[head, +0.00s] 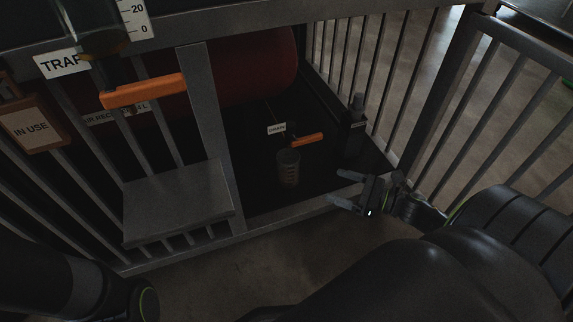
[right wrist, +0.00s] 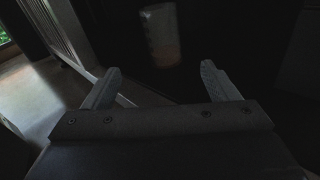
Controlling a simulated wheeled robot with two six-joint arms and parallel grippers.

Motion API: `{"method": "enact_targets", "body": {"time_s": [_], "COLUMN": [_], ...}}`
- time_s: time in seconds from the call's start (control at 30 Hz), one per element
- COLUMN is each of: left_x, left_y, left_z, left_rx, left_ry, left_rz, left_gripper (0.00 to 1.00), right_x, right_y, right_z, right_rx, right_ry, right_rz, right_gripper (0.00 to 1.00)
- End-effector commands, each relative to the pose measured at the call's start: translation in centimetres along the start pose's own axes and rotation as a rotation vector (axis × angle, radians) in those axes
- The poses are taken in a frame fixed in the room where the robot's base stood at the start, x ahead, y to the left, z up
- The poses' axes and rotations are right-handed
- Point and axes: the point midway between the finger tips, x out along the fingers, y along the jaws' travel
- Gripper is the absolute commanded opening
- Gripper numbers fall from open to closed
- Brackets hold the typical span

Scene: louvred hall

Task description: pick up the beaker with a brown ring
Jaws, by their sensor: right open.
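The beaker (head: 288,168) stands upright on the dark floor inside the railed bay in the head view. It is clear and dim, with a brownish tint on its lower part; I cannot make out a distinct ring. In the right wrist view the beaker (right wrist: 161,36) shows beyond the fingertips, with a reddish-brown lower part. My right gripper (head: 346,187) is open and empty, to the right of the beaker and apart from it, near the bay's front sill. Its open fingers also show in the right wrist view (right wrist: 158,75). My left gripper is not in view.
An orange lever handle (head: 307,139) is just behind the beaker. A dark bottle-like object (head: 354,126) stands right of it by the railing (head: 348,62). A grey box-like step (head: 177,201) and post (head: 208,120) are to the left. A red tank (head: 232,73) lies behind.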

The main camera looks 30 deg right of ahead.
Motion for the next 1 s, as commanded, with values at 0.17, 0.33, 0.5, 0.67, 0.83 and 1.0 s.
{"method": "enact_targets", "body": {"time_s": [0.17, 0.33, 0.5, 0.67, 0.83, 1.0], "left_x": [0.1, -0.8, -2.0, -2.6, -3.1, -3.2], "left_y": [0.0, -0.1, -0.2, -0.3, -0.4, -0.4], "left_z": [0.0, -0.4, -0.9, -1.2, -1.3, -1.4], "left_rx": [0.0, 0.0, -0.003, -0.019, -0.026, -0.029], "left_ry": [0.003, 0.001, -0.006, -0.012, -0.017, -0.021], "left_rz": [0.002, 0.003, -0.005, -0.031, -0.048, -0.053], "left_gripper": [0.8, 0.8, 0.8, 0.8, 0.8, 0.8], "right_x": [0.2, 2.2, 6.0, 9.4, 11.7, 12.6], "right_y": [-0.2, -0.2, -0.1, -0.1, -0.1, 0.0], "right_z": [0.5, 0.4, 0.6, 0.9, 1.1, 1.3], "right_rx": [-0.087, -0.102, -0.103, -0.102, -0.1, -0.099], "right_ry": [-0.053, -0.064, -0.065, -0.063, -0.06, -0.059], "right_rz": [0.01, 0.013, 0.012, 0.012, 0.011, 0.01], "right_gripper": [0.81, 0.81, 0.81, 0.81, 0.81, 0.81]}}
